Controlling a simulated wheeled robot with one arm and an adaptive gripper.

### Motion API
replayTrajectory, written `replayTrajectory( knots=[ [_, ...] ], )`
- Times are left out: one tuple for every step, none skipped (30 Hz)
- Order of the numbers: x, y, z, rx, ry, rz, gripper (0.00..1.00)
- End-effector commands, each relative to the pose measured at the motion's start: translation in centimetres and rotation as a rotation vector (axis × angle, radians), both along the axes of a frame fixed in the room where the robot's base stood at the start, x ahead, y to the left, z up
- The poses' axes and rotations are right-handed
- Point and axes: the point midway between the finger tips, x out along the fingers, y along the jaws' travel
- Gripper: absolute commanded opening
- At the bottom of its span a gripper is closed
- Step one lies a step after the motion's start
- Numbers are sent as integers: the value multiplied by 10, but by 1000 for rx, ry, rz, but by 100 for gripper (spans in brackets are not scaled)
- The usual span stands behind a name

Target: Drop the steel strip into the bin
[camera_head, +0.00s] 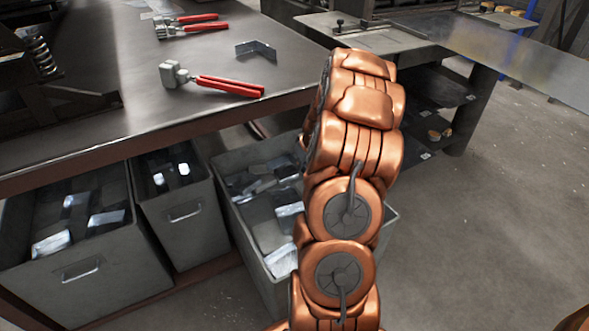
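A small bent grey metal piece (257,50), which looks like the steel strip, lies on the metal table near its right side. Three grey bins with metal scraps in them stand below the table edge: a left bin (110,285), a middle bin (188,225) and a right bin (243,245). My copper-coloured arm rises in front of the right bin and hides part of it. My gripper does not show; the arm hides whatever is behind its upper end. I cannot tell whether it holds anything.
Red-handled pliers (225,85) lie on the table (110,45) near its front edge, and a second red-handled tool (190,25) lies farther back. A second bench (365,38) with a long sheet stands at the right. The floor (480,220) at the right is clear.

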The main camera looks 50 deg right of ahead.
Motion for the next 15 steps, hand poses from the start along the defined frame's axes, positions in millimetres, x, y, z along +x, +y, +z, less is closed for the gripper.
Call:
replayTrajectory(
  knots=[
    [1,1,-3,0,0,3,0],
    [2,2,-3,0,0,4,0],
    [3,3,-4,0,0,6,0],
    [3,3,-5,0,0,8,0],
    [4,4,-5,1,0,9,0],
    [4,5,-7,1,0,9,0],
    [4,5,-8,1,0,10,0],
    [5,6,-10,1,0,10,0],
    [5,6,-13,1,0,11,0],
    [5,6,-15,2,1,12,0],
    [5,6,-18,2,1,12,0],
    [5,6,-22,3,2,13,0],
    [5,6,-25,3,2,13,0],
    [5,7,-28,3,3,13,0],
    [5,6,-32,3,3,12,0]
  ],
)
